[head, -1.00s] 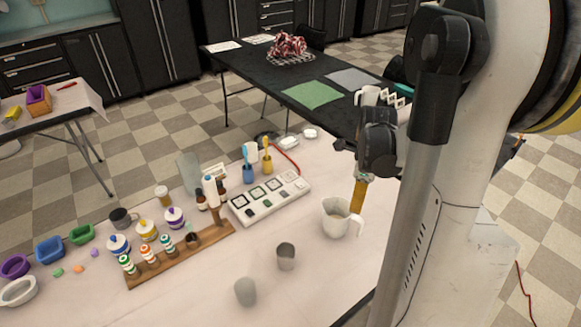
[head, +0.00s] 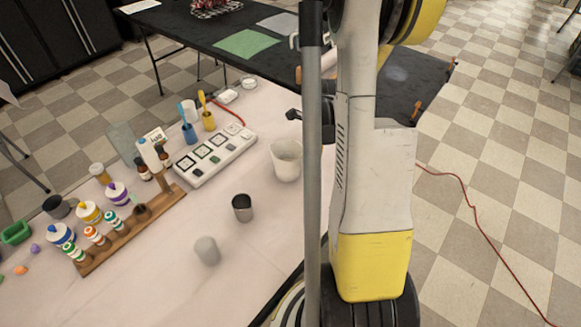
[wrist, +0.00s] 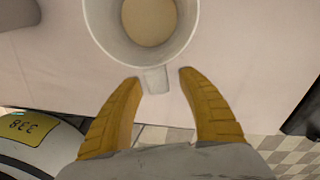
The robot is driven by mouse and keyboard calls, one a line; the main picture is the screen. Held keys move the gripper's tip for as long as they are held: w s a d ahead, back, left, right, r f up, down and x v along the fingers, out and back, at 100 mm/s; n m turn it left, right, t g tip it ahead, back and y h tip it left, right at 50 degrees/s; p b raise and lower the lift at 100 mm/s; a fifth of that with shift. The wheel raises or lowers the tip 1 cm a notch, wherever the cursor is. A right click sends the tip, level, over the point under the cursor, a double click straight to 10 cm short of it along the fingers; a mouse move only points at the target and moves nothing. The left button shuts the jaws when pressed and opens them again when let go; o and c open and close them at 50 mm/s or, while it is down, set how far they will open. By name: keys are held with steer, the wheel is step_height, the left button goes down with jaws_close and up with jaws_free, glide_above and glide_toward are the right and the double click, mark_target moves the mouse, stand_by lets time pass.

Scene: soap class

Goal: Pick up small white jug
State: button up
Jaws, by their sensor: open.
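The white jug (head: 286,163) stands upright on the pale table, close to its right edge. In the wrist view the jug (wrist: 106,28) is seen from above at the top, with a beige round area inside. Its handle (wrist: 154,82) points toward my gripper. My gripper (wrist: 159,76) is open, with one yellow finger on each side of the handle tip. I see gaps between the handle and both fingers. In the head view my column and arm cover the jug's right side, and the fingers are hidden.
A dark metal cup (head: 242,208) and a white cup (head: 207,251) stand left of and nearer than the jug. A white palette box (head: 215,155) lies behind left. A wooden rack (head: 130,232) holds several bottles. A black table (head: 180,38) stands behind. A red cable (head: 490,250) crosses the floor.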

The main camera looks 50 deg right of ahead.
steer(key=shift+f, duration=0.15)
steer(key=shift+c, duration=0.5)
jaws_close()
steer(key=shift+r, duration=0.2)
